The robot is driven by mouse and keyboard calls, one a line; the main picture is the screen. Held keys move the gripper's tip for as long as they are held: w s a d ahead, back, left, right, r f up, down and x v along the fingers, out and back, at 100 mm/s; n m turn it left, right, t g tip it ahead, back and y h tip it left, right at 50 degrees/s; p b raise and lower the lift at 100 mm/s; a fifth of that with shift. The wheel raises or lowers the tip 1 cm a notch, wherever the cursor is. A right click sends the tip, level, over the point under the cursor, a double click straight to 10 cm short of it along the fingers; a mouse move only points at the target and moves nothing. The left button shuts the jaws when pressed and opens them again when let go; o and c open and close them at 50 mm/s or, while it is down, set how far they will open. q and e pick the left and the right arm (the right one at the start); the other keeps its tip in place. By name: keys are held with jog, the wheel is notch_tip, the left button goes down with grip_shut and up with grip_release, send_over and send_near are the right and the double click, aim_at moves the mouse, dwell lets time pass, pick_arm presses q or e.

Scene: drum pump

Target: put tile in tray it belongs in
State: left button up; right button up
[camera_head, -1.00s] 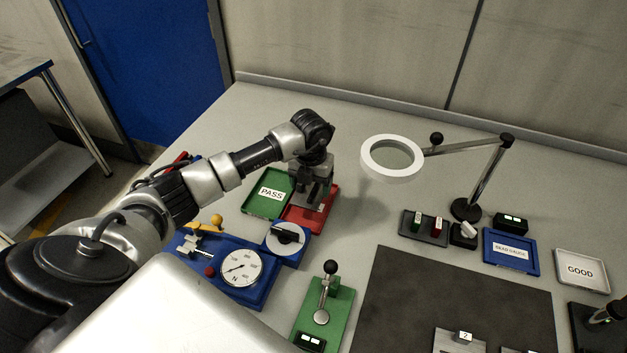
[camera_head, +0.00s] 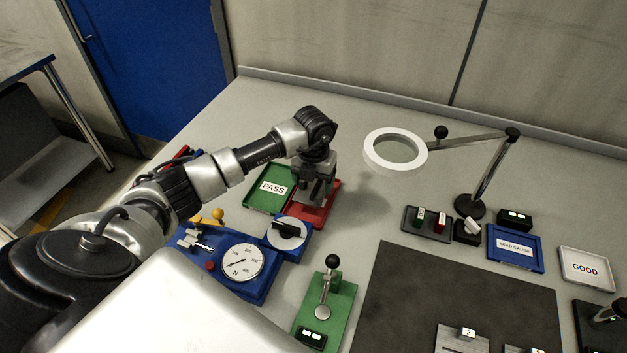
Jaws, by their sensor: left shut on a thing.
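My left gripper (camera_head: 314,196) points down over the red tray (camera_head: 327,203), to the right of the green PASS tray (camera_head: 262,201). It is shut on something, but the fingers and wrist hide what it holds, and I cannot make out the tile. The red tray's label is also hidden by the gripper. The green PASS tray looks empty apart from its label. A white GOOD tray (camera_head: 586,284) and a blue tray labelled DEAD GAUGE (camera_head: 515,267) are at the right.
A blue gauge fixture (camera_head: 255,287) stands in front of the red tray. A green lever fixture (camera_head: 343,303) is at the lower middle. A ring magnifier lamp (camera_head: 371,158) overhangs the bench at the right. A dark mat (camera_head: 450,300) lies at lower right. The back bench is clear.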

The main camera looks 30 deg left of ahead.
aim_at(313, 186)
pick_arm(q)
jog(key=shift+f, duration=0.1)
jog(key=shift+f, duration=0.15)
jog(key=shift+f+b, duration=0.25)
jog(key=shift+b, duration=0.2)
jog(key=shift+f+b, duration=0.45)
jog(key=shift+f, duration=0.15)
jog(key=shift+f+b, duration=0.45)
jog(key=shift+f, duration=0.1)
dwell(1.3)
jog(key=o, duration=1.1)
jog(key=shift+c, duration=1.2)
jog(key=shift+o, duration=0.4)
